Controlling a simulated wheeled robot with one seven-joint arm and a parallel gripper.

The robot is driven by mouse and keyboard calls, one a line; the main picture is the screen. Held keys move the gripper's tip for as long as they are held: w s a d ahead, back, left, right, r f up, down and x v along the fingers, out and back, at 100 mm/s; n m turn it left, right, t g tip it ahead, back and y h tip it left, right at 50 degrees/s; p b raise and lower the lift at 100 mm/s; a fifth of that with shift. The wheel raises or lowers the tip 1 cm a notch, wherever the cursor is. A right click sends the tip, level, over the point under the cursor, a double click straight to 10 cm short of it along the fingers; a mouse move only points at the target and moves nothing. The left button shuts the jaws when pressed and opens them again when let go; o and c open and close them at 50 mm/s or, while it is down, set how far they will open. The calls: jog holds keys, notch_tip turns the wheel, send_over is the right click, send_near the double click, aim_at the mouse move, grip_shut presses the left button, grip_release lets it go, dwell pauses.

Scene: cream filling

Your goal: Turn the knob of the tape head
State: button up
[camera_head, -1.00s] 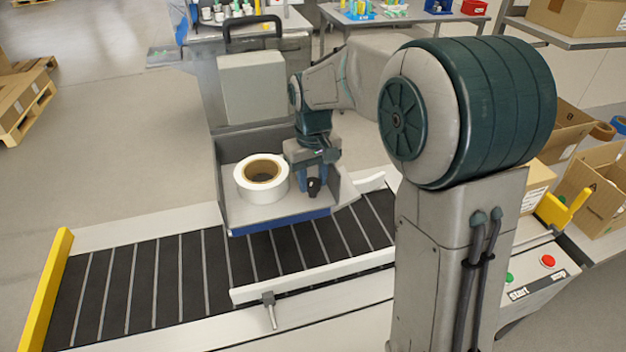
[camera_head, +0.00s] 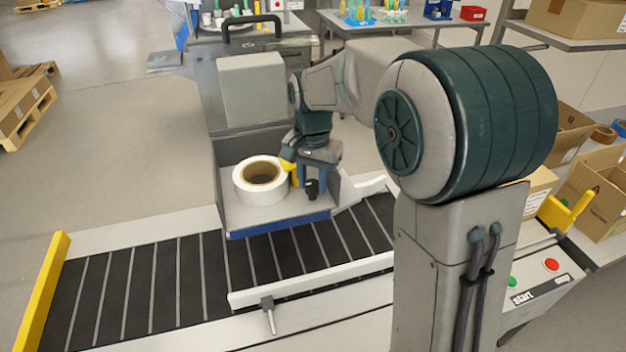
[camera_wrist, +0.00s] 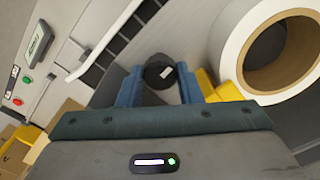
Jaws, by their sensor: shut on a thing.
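The tape head is a grey open housing (camera_head: 232,205) over the conveyor, with a white tape roll (camera_head: 258,196) on a brown core inside it. The roll also shows at the upper right of the wrist view (camera_wrist: 240,60). The black knob (camera_head: 312,188) is right of the roll. In the wrist view the knob (camera_wrist: 160,72) has a small white mark and sits between the blue fingers of my gripper (camera_wrist: 161,88). My gripper is shut on the knob. A yellow part (camera_head: 289,172) shows between the roll and my gripper.
The black conveyor (camera_head: 150,285) runs below, with a white guide rail (camera_head: 310,279) in front. A yellow end stop (camera_head: 45,290) stands at the left. Red (camera_head: 551,265) and green buttons sit at the right. Open cardboard boxes (camera_head: 597,195) stand beyond them.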

aim_at(312, 183)
jog(key=shift+m, duration=0.6)
jog(key=o, duration=1)
jog(key=shift+c, duration=0.2)
notch_tip(312, 183, up, 14)
jog(key=shift+b, duration=0.4)
jog(key=shift+f, duration=0.1)
jog(key=s+d+f+n+t, duration=0.1)
jog(key=s+d+f+n, duration=0.2)
jog(key=s, duration=0.7)
jog(key=s+d+f+n+t, duration=0.2)
jog(key=s+d+f+n, duration=0.2)
jog(key=s+f, duration=0.5)
jog(key=s+d, duration=0.2)
jog(key=shift+d+f, duration=0.25)
jog(key=shift+d, duration=0.1)
